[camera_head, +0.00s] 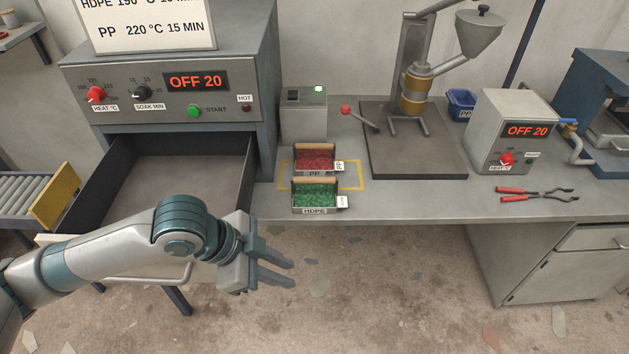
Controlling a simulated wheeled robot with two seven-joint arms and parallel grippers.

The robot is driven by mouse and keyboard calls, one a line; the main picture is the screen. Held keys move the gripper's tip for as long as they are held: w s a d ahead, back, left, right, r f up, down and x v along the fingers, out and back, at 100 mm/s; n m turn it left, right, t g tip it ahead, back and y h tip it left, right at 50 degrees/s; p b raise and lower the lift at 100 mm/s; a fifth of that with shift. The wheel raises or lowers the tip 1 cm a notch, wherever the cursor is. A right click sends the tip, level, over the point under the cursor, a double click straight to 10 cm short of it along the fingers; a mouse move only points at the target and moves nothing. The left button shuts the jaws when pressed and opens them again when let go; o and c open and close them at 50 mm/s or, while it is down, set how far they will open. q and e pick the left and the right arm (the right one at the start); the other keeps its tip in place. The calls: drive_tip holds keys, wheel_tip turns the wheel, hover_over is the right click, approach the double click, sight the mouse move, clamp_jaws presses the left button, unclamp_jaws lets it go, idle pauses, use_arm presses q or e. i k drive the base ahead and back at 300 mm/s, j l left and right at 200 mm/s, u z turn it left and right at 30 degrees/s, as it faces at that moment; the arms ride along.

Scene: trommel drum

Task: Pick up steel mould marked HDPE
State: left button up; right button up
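The steel mould marked HDPE (314,211) is a small box filled with green granules, with a wooden bar along its back edge and a white tag at its right. It sits at the front edge of the bench. A similar mould marked PP (314,174), with red granules, stands directly behind it. My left gripper (293,274) is in front of the bench, below and slightly left of the HDPE mould in the picture. Its two fingers point right, are spread apart, and hold nothing. My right gripper is not in view.
An oven with an open drawer (190,165) stands at the left. Behind the moulds is a grey box with a green light (304,112). A press (412,100) on a dark plate, a control box (513,132) and red-handled pliers (535,194) lie to the right.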

sight(311, 195)
drive_tip(key=i, duration=1.15)
